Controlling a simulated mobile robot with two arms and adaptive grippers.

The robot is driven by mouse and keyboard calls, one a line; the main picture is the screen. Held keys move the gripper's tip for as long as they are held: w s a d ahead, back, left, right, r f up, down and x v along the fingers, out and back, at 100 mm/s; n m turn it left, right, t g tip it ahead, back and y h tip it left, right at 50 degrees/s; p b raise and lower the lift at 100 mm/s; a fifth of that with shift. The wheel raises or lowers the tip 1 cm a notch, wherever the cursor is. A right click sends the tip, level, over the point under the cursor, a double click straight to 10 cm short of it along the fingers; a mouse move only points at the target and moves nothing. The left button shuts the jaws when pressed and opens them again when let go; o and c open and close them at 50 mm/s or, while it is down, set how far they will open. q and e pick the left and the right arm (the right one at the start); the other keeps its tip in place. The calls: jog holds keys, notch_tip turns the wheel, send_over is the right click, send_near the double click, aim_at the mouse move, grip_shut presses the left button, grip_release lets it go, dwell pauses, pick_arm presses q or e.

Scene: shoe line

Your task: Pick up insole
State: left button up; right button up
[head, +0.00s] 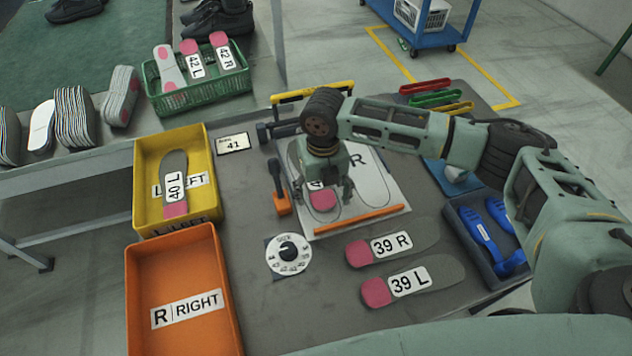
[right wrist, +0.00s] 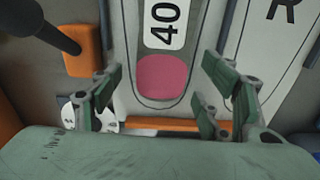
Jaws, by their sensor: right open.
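A grey insole labelled 40 (right wrist: 164,25) with a pink heel lies on a white template board (head: 379,188), inside its left foot outline. Its pink heel also shows in the head view (head: 323,200); most of the rest there is hidden by my gripper. My right gripper (head: 328,188) is open above this insole, pointing down. In the right wrist view its fingers stand apart on either side of the pink heel (right wrist: 163,77), and nothing is held. Insole 40 L (head: 174,180) lies in the yellow left bin (head: 145,157). My left gripper is out of view.
Insoles 39 R (head: 392,246) and 39 L (head: 411,281) lie in front of the board. An orange bar (head: 359,221) edges the board, beside a dial (head: 288,255). The orange right bin (head: 178,268) is empty. A green basket (head: 201,91) holds size 42 insoles.

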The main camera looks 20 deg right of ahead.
jog(key=shift+f, duration=0.3)
jog(key=shift+c, duration=0.7)
jog(key=c, duration=1)
jog(key=shift+r, duration=0.15)
jog(key=shift+c, duration=0.2)
